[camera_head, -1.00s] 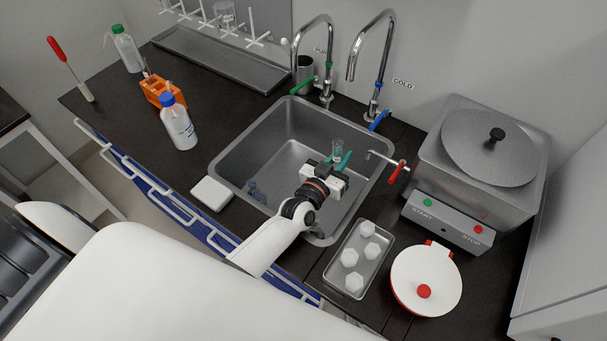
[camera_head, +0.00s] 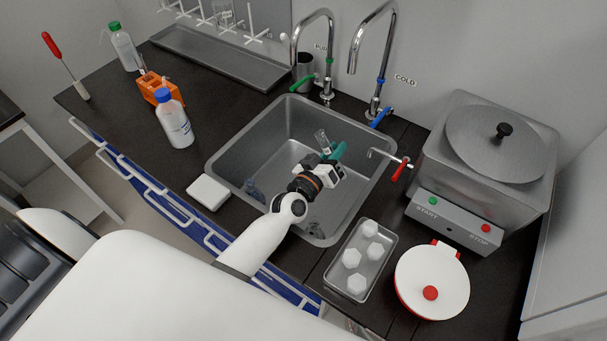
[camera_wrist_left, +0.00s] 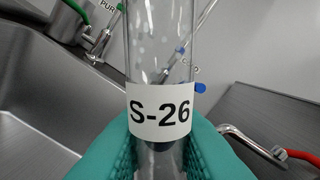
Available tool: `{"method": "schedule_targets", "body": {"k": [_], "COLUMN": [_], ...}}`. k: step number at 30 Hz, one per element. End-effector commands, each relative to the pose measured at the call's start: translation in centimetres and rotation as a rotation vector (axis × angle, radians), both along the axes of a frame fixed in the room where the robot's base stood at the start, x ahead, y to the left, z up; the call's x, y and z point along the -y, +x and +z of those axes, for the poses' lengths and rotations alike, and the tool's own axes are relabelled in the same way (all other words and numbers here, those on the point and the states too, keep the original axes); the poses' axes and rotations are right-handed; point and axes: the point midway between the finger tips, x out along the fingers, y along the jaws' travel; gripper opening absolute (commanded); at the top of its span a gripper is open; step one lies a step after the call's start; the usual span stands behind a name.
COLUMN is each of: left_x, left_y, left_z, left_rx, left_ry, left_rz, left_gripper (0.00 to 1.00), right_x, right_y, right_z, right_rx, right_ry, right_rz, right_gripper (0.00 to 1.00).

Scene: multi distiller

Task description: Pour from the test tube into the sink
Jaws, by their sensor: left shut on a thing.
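My left gripper (camera_head: 331,154) reaches over the sink (camera_head: 240,143) and is shut on a clear test tube (camera_head: 323,141). In the head view the tube leans to the upper left. In the left wrist view the test tube (camera_wrist_left: 160,65) stands between the green fingers and carries a white label reading "S-26". Dark contents show just below the label. The steel sink basin also shows in the wrist view (camera_wrist_left: 45,95). My right gripper is not in view.
Two faucets (camera_head: 327,60) (camera_head: 372,75) stand behind the sink. A red-handled tap (camera_head: 398,170) juts toward its right edge from the steel distiller (camera_head: 485,150). A tray of white pieces (camera_head: 335,283) and a white-and-red lidded pot (camera_head: 445,275) stand at the front right. A white-and-blue bottle (camera_head: 176,125) stands left.

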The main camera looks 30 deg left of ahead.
Motion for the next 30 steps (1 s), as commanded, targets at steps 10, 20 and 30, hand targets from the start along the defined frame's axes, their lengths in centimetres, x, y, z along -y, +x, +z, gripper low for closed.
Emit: {"method": "schedule_targets", "body": {"k": [10, 20, 30], "left_x": [-0.1, 0.4, 0.5], "left_y": [0.0, -0.1, -0.1], "left_z": [0.7, 0.0, -0.2], "left_rx": [-0.022, -0.044, -0.056], "left_ry": [-0.175, -0.338, -0.42], "left_rz": [0.001, 0.0, 0.0], "left_gripper": [0.0, 0.0, 0.0], "right_x": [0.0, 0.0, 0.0], "right_y": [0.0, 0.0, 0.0], "right_z": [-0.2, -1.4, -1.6], "right_rx": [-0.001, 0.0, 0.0], "right_ry": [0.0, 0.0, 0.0], "right_rz": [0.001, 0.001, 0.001], "right_gripper": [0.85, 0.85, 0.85]}}
